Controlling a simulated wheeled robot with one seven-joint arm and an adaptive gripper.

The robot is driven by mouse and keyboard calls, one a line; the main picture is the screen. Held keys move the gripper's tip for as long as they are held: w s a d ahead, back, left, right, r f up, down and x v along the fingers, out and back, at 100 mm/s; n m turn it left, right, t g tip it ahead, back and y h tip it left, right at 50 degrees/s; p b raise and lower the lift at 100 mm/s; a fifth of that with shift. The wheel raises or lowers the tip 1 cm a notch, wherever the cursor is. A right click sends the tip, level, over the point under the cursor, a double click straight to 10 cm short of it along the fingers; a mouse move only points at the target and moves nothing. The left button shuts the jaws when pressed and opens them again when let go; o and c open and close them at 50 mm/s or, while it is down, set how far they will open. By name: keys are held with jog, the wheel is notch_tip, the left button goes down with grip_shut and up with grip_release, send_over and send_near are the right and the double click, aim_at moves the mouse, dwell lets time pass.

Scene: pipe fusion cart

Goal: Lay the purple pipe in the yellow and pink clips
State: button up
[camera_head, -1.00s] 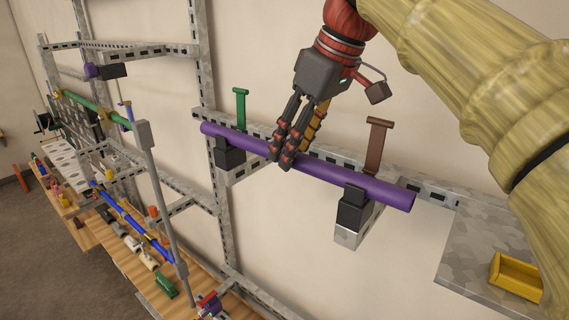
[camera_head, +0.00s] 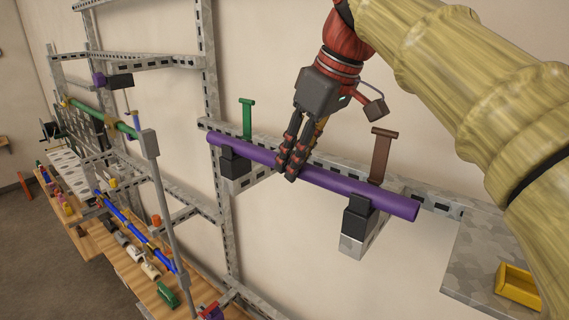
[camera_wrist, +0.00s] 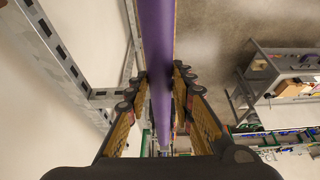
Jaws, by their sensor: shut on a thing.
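The long purple pipe (camera_head: 345,186) lies nearly level, sloping down to the right in the head view, along two black holders, a left one (camera_head: 236,166) and a right one (camera_head: 356,218). Whether it rests fully on them cannot be told. My gripper (camera_head: 288,168) comes from above and is shut on the pipe near its middle. In the wrist view the pipe (camera_wrist: 155,45) runs lengthwise between the two fingers (camera_wrist: 160,88). I cannot make out clearly which parts are the yellow and pink clips.
A green T-shaped post (camera_head: 246,118) and a brown one (camera_head: 381,155) stand behind the pipe. A grey slotted frame (camera_head: 215,90) is on the wall. A yellow tray (camera_head: 518,286) sits on a shelf at lower right. A blue pipe (camera_head: 125,222) and bench parts are at left.

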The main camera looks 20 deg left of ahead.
grip_shut()
jog(key=shift+r+p, duration=1.4)
jog(key=shift+r, duration=0.05)
jog(key=shift+r+p, duration=0.6)
jog(key=shift+r, duration=2)
